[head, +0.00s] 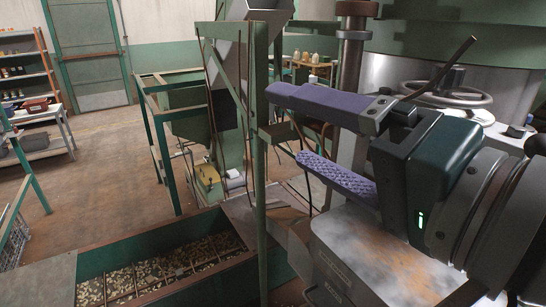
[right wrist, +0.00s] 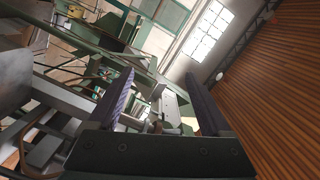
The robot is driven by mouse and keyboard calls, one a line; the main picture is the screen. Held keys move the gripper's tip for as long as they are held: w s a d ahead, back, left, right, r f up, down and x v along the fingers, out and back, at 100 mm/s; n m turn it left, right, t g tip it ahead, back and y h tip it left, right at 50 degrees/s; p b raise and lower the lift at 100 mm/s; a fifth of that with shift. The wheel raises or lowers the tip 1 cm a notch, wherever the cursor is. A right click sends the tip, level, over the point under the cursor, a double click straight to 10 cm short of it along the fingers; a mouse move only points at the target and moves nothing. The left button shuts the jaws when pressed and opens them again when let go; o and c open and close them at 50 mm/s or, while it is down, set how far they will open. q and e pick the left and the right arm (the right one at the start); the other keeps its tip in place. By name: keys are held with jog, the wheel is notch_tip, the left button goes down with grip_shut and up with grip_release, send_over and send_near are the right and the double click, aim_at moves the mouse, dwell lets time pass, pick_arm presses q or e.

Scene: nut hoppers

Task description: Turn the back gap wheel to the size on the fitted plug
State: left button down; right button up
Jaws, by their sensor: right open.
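A pale metal handwheel (head: 470,101) with a dark hub sits on the big green and grey machine, behind my right gripper in the head view. I cannot tell whether it is the back gap wheel. My right gripper (head: 289,125) is open and empty, its two purple padded fingers pointing left, with the wheel behind its body. It also shows open in the right wrist view (right wrist: 158,78), with nothing between the fingers. I cannot make out a fitted plug or any size marking. My left gripper is not in view.
A green post (head: 260,185) stands just left of my right fingers. A green trough (head: 165,255) of nuts lies at the lower left. A worn grey metal housing (head: 365,250) is below my gripper. Shelves (head: 38,95) stand far left. Open floor lies between.

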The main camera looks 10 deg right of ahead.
jog(key=shift+s+a+f+n+g, duration=0.1)
jog(key=shift+s+f+n+g, duration=0.45)
jog(key=shift+f, duration=0.25)
jog(key=shift+s+f+n+g, duration=0.45)
jog(key=shift+f+n, duration=0.1)
jog(key=shift+f, duration=0.25)
